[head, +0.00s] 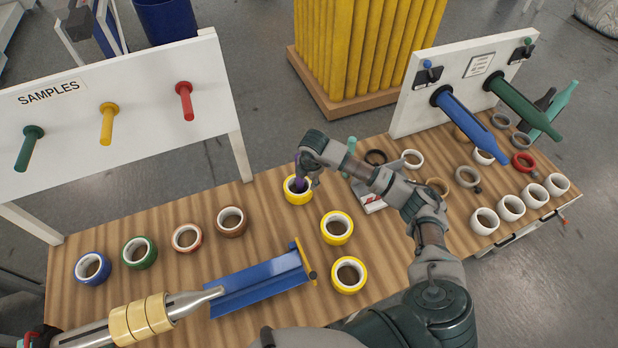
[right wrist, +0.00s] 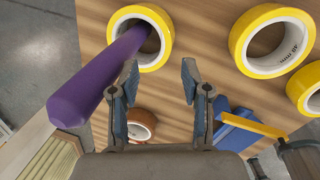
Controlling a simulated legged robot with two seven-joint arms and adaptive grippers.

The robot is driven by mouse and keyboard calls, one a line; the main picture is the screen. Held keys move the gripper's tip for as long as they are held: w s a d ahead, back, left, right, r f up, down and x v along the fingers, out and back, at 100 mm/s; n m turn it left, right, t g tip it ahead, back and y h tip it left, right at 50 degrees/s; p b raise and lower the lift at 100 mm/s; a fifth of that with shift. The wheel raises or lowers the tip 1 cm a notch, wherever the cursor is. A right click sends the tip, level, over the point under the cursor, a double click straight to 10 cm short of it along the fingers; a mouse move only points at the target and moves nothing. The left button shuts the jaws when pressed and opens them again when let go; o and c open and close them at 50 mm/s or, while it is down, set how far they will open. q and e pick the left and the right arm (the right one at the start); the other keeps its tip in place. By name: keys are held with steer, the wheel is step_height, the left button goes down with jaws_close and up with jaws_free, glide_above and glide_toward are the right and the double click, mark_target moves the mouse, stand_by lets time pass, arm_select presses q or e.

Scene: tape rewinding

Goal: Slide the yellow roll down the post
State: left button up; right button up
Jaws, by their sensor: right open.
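A short purple post (right wrist: 95,80) stands in the hole of a yellow roll (right wrist: 154,55). In the right wrist view the roll sits around the far, lower end of the post, seemingly flat on the wooden table. In the head view the same yellow roll (head: 290,196) is near the table's back edge, with its far side partly hidden. My right gripper (head: 305,178) is above this roll, close to the post. In the right wrist view its fingers (right wrist: 160,78) are apart and empty, to the right of the post. My left gripper is not in view.
Two more yellow rolls (head: 337,241) lie right of the post. Coloured rolls (head: 138,252) line the left, below the white samples board (head: 75,105). White rolls (head: 511,207) and a peg stand (head: 455,65) are right.

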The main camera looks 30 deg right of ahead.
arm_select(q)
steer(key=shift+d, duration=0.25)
arm_select(e)
step_height(320, 180, up, 12)
steer(key=s, duration=0.2)
steer(key=shift+a+f, duration=0.15)
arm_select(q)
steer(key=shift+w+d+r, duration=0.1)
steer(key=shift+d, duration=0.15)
arm_select(e)
steer(key=shift+d, duration=0.35)
steer(key=shift+a, duration=0.2)
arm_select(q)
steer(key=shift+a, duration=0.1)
